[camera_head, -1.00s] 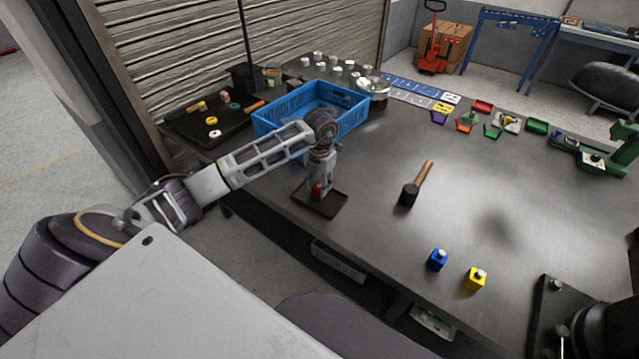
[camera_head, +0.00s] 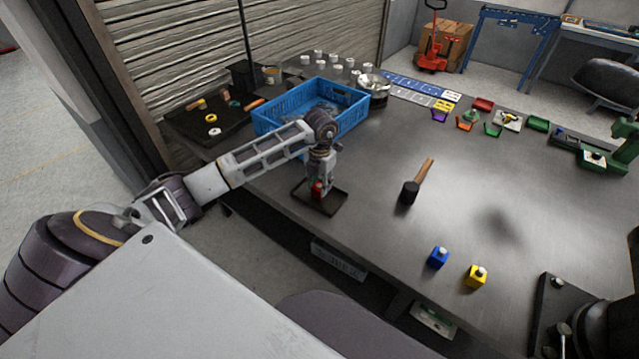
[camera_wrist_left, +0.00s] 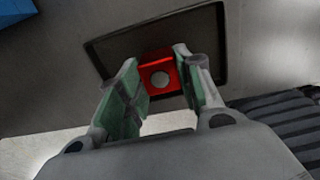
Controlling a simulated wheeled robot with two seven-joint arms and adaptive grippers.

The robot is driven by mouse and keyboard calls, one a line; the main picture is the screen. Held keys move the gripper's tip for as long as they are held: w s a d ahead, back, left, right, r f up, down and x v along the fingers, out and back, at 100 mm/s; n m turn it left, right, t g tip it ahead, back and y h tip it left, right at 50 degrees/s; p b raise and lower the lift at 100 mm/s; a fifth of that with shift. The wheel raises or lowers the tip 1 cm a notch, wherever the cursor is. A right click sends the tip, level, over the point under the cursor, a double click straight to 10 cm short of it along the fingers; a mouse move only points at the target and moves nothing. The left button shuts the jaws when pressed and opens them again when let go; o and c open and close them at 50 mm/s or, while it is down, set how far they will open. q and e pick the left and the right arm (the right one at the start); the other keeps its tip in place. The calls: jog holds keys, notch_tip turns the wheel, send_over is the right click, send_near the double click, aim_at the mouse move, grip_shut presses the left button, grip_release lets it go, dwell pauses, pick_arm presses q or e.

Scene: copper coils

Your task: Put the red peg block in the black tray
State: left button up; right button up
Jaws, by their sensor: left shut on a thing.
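The red peg block (camera_head: 317,190) is between the fingers of my left gripper (camera_head: 319,184), over the black tray (camera_head: 331,208) near the table's front left edge. In the left wrist view the red peg block (camera_wrist_left: 158,74) shows its round light peg top. The left gripper's green-padded fingers (camera_wrist_left: 160,88) flank it, shut on it. The black tray's dark floor and rim (camera_wrist_left: 222,50) lie behind and around it. I cannot tell whether the block's underside touches the tray. No right gripper fingers are clearly visible; a dark arm part shows at the lower right.
A blue crate (camera_head: 268,122) stands behind the left gripper. A hammer (camera_head: 411,190) lies to the right of the tray. A blue peg block (camera_head: 438,258) and a yellow peg block (camera_head: 475,277) stand near the front edge. The table's middle right is clear.

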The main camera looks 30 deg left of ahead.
pick_arm(q)
jog(key=shift+f, duration=0.1)
jog(key=o, duration=1.3)
jog(key=shift+r, duration=0.35)
jog(key=shift+r+p, duration=0.85)
jog(key=shift+r, duration=0.2)
jog(key=shift+r+p, duration=0.35)
jog(key=shift+r, duration=0.15)
jog(key=shift+r+p, duration=0.3)
jog(key=shift+r, duration=0.6)
jog(key=shift+r+p, duration=0.5)
jog(key=shift+r, duration=0.2)
pick_arm(e)
jog(key=r, duration=0.1)
jog(key=w+r, duration=0.1)
jog(key=r, duration=0.2)
jog(key=shift+w+r, duration=0.15)
jog(key=shift+w, duration=0.2)
